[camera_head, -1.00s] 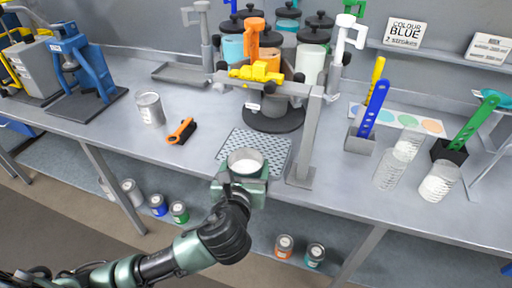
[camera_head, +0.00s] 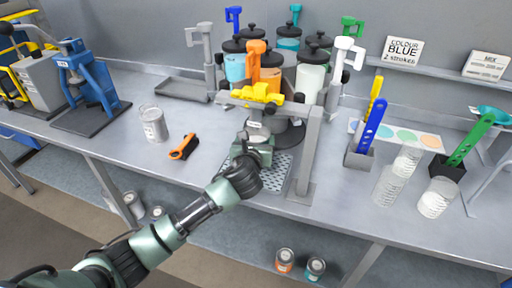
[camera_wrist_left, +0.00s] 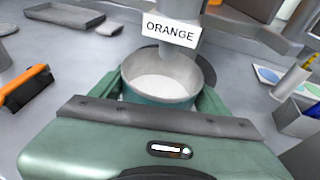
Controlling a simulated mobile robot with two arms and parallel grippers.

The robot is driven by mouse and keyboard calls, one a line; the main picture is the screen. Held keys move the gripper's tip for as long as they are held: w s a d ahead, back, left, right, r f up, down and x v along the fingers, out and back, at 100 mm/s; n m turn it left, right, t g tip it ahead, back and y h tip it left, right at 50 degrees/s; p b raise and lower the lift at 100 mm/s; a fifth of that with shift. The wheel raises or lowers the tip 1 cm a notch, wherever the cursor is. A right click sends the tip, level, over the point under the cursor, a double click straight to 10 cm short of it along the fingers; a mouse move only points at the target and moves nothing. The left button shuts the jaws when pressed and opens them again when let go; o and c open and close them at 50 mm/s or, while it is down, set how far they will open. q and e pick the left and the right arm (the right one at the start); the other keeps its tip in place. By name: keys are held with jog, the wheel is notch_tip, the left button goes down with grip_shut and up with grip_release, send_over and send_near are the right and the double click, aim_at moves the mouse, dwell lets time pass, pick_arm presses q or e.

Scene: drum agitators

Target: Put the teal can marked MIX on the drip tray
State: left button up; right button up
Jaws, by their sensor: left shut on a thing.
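The teal can (camera_wrist_left: 162,83) is in the left wrist view, open at the top with white contents. Its MIX mark does not show. My left gripper (camera_head: 254,148) is shut on it, a finger on each side, and holds it upright. The can's rim (camera_head: 258,131) shows only partly in the head view, behind the gripper. The perforated drip tray (camera_head: 282,172) lies on the bench under the dispenser, partly hidden by my gripper. The can is over or near its back part; I cannot tell whether it touches. My right gripper is not in view.
The dispenser carousel (camera_head: 268,75) with several colour canisters stands behind. An ORANGE sign (camera_wrist_left: 171,29) hangs close beyond the can. A grey post (camera_head: 308,150) rises right of the tray.

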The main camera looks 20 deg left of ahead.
pick_arm(q)
jog(key=shift+f, duration=1.6)
jog(key=shift+f, duration=0.1)
jog(key=o, duration=2)
jog(key=shift+s, duration=0.1)
jog(key=v, duration=1.2)
